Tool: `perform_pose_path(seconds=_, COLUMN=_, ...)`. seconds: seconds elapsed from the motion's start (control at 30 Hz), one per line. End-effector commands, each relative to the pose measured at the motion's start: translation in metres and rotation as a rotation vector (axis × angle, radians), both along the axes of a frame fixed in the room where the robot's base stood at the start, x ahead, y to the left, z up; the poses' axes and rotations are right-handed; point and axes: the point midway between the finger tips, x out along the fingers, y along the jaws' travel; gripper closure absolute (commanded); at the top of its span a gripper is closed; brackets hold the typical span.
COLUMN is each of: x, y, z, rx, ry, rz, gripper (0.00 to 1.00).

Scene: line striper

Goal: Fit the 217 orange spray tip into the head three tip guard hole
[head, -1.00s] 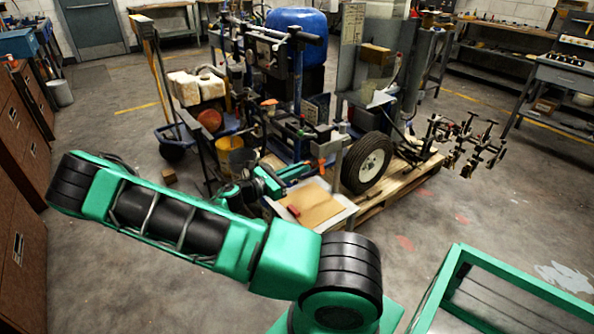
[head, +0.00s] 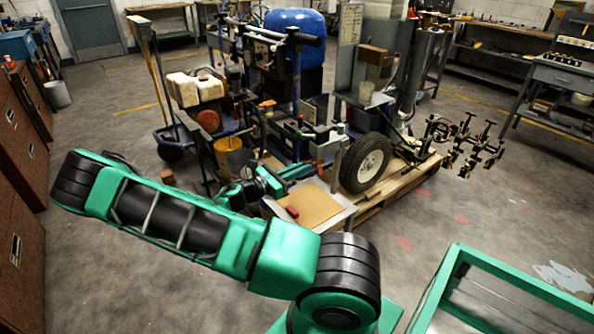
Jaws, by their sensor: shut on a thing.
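My gripper (head: 303,172) is small in the head view, beyond my forearm, at the near side of the line striper (head: 290,100). It points right, above a tan board (head: 315,205), and its green fingers are close together. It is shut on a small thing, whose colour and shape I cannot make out. The 217 orange spray tip cannot be told apart at this size. The head three tip guard and its hole cannot be made out among the striper's frame and fittings.
A red block (head: 292,212) lies on the tan board. A black wheel (head: 366,163) and a wooden pallet (head: 405,180) are right of my gripper. A yellow bucket (head: 233,155) stands to its left. A cluster of dark fittings (head: 465,145) sticks out at the right.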

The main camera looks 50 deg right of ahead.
Motion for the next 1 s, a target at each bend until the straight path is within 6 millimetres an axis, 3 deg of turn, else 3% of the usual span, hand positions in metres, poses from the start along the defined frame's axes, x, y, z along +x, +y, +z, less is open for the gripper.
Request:
perform_pose_path(seconds=0.5, x=-0.0026, y=-0.0107, z=0.0, rx=0.0, ry=0.0, rz=0.001, gripper=1.0)
perform_pose_path(seconds=0.6, x=-0.0025, y=-0.0107, z=0.0, rx=0.0, ry=0.0, rz=0.001, gripper=0.73)
perform_pose_path(seconds=0.83, x=-0.0026, y=-0.0106, z=0.0, rx=0.0, ry=0.0, rz=0.001, gripper=0.7)
perform_pose_path(seconds=0.9, x=-0.0026, y=-0.0106, z=-0.0001, rx=0.0, ry=0.0, rz=0.001, gripper=0.58)
perform_pose_path(seconds=1.0, x=-0.0025, y=-0.0105, z=-0.0001, rx=0.0, ry=0.0, rz=0.001, gripper=0.58)
